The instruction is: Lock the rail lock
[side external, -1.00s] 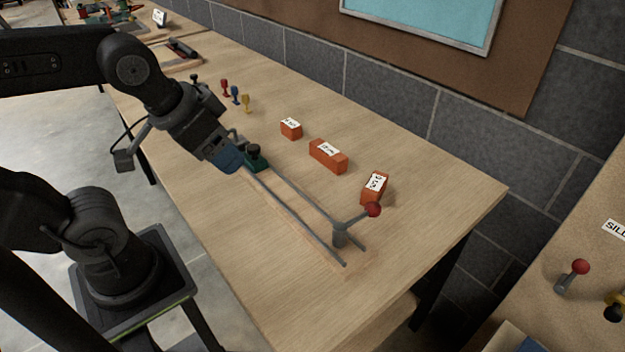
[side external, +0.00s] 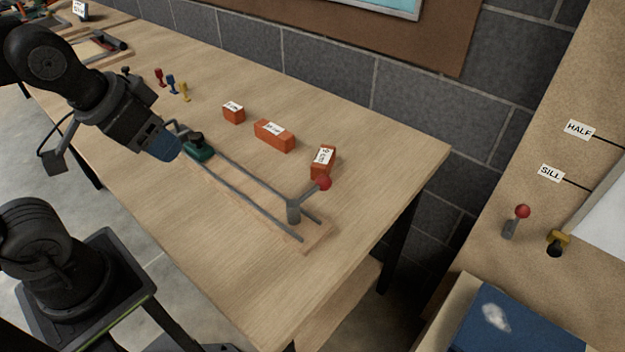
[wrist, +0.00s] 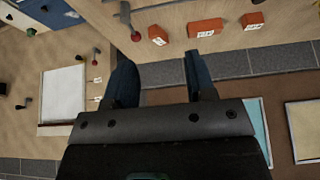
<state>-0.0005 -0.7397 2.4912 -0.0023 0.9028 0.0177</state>
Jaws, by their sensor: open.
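Two grey rails (side external: 245,190) run along a wooden base on the workbench. At their near end stands a grey post with a lever (side external: 294,208), its red ball knob (side external: 323,182) pointing to the far right; this looks like the rail lock. The knob also shows in the wrist view (wrist: 135,37). A green carriage (side external: 200,151) with a dark knob sits at the rails' other end. My gripper (side external: 172,148) hangs close to the carriage in the side view; I cannot tell whether they touch. In the wrist view its blue fingers (wrist: 160,75) are apart with nothing between them.
Labelled orange blocks (side external: 273,135) stand behind the rails, and small red, blue and yellow pegs (side external: 171,84) farther left. A board at right holds another red-knobbed lever (side external: 515,222) and a yellow-black fitting (side external: 558,243). The bench in front of the rails is clear.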

